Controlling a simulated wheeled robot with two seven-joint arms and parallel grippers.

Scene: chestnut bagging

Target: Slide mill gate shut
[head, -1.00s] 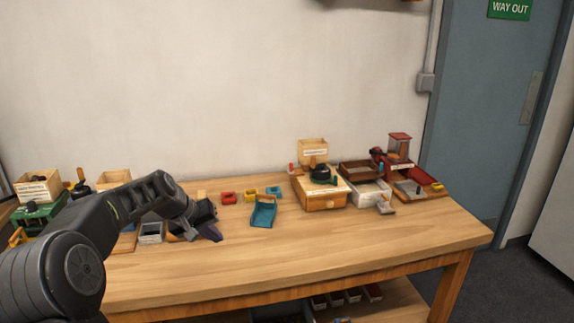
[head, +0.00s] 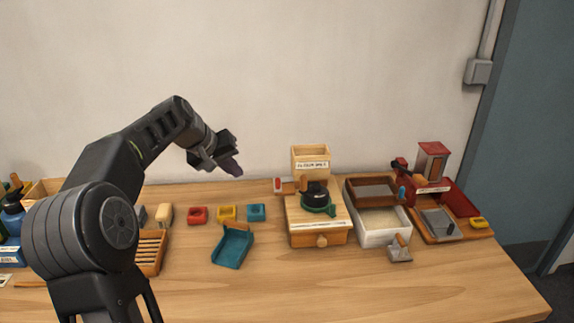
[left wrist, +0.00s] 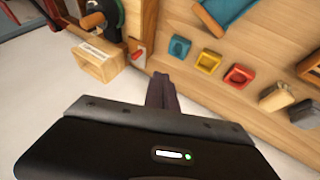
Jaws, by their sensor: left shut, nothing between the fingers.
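The mill is a wooden box (head: 318,239) with a front drawer, a black and green part (head: 318,197) on top and a labelled wooden hopper (head: 311,160) behind. A small white piece with a red mark (head: 279,186), perhaps the gate, sticks out on the mill's left side. In the left wrist view, the hopper (left wrist: 94,64) and a red-marked piece (left wrist: 138,55) show upper left. My left gripper (head: 234,167) is shut and empty, raised left of the mill and apart from it. Its closed fingers show in the wrist view (left wrist: 161,92). My right gripper is out of view.
Red (head: 197,215), yellow (head: 227,213) and blue (head: 257,212) small cups and a teal scoop (head: 232,246) lie left of the mill. A white tray (head: 383,237) and a red-topped device (head: 432,160) stand right. The front table strip is clear.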

